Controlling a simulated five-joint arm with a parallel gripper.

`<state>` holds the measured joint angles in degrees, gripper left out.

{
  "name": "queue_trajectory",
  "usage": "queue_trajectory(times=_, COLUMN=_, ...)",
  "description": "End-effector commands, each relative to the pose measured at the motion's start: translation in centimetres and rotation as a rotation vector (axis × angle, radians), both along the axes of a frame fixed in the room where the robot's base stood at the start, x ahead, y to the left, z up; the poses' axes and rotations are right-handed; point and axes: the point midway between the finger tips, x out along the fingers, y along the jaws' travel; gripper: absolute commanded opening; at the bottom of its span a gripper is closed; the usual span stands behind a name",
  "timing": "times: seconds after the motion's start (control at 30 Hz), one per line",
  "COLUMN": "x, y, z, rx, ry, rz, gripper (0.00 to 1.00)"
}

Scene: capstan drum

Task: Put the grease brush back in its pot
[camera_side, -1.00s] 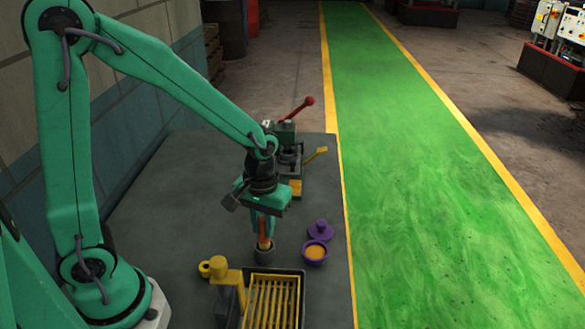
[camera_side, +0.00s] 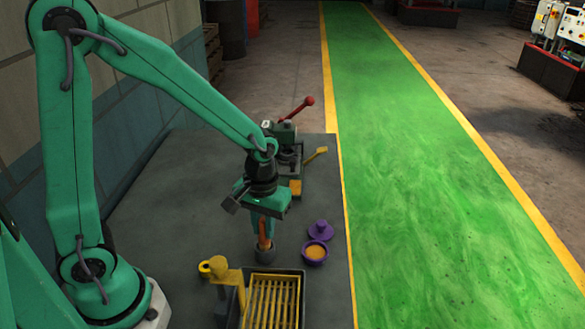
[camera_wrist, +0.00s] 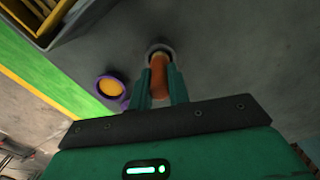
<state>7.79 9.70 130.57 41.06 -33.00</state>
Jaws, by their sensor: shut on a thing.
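My gripper (camera_side: 264,222) points down and is shut on the orange-brown handle of the grease brush (camera_side: 264,240). The handle also shows between the fingers in the wrist view (camera_wrist: 158,78). The brush stands about upright, its lower end inside the dark grey round pot (camera_side: 265,256). The pot's rim (camera_wrist: 160,47) shows around the brush in the wrist view. The bristles are hidden, and I cannot tell whether the brush touches the bottom.
A purple dish of orange grease (camera_side: 315,252) sits just right of the pot, its purple lid (camera_side: 321,231) behind it. A tray with yellow slats (camera_side: 272,300) and a yellow fixture (camera_side: 222,270) stand in front. A red-levered machine (camera_side: 287,137) stands behind. The bench's left side is clear.

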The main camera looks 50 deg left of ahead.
Motion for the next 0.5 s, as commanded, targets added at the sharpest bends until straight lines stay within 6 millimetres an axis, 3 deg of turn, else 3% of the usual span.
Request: queue_trajectory(times=0.5, x=-0.02, y=0.0, z=-0.57, rx=0.0, ry=0.001, rz=0.0, gripper=0.0)
